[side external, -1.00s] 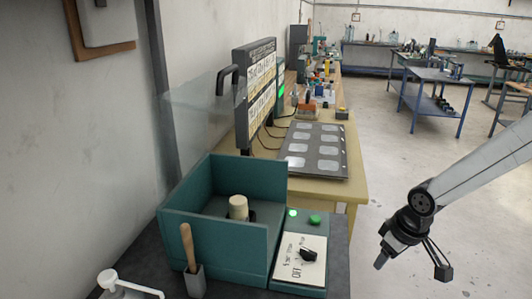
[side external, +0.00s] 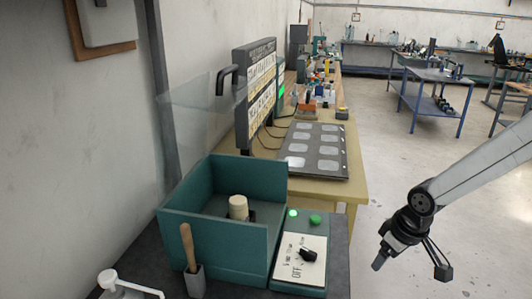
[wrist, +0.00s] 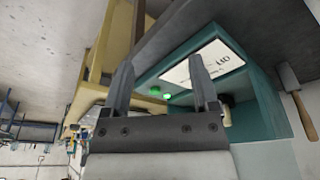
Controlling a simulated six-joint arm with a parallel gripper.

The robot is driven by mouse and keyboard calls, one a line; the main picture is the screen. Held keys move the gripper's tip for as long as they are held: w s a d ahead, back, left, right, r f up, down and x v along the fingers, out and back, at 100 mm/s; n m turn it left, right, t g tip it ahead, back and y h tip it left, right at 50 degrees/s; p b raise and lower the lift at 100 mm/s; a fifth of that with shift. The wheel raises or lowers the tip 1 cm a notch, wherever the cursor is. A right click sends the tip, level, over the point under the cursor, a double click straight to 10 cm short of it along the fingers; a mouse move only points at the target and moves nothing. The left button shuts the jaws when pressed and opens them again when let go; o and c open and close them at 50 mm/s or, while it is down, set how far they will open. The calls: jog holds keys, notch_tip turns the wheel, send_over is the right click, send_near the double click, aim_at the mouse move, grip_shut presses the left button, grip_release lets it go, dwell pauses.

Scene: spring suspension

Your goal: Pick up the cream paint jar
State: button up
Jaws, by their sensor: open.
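A cream cylindrical jar (side external: 238,207) stands upright inside the open-topped teal box of a machine in the side view. Its lower part is partly hidden by the box's front wall. My gripper (side external: 409,262) is to the right of the machine, over the floor, well apart from the jar. In the wrist view my gripper's two fingers (wrist: 160,85) are spread and empty, with the teal machine beyond them.
The teal box (side external: 215,245) has raised walls around the jar. Beside it is a control panel (side external: 299,258) with a knob and green lights. A wooden-handled tool (side external: 188,245) stands in front. A dark tray (side external: 315,150) lies on the bench behind. Open floor lies to the right.

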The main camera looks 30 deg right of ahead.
jog(key=shift+o, duration=1)
jog(key=shift+w, duration=0.1)
jog(key=n+t+y, duration=0.7)
jog(key=t, duration=0.1)
send_near(247, 205)
jog(key=x, duration=0.5)
jog(key=shift+w+a, duration=0.1)
jog(key=shift+x, duration=1.3)
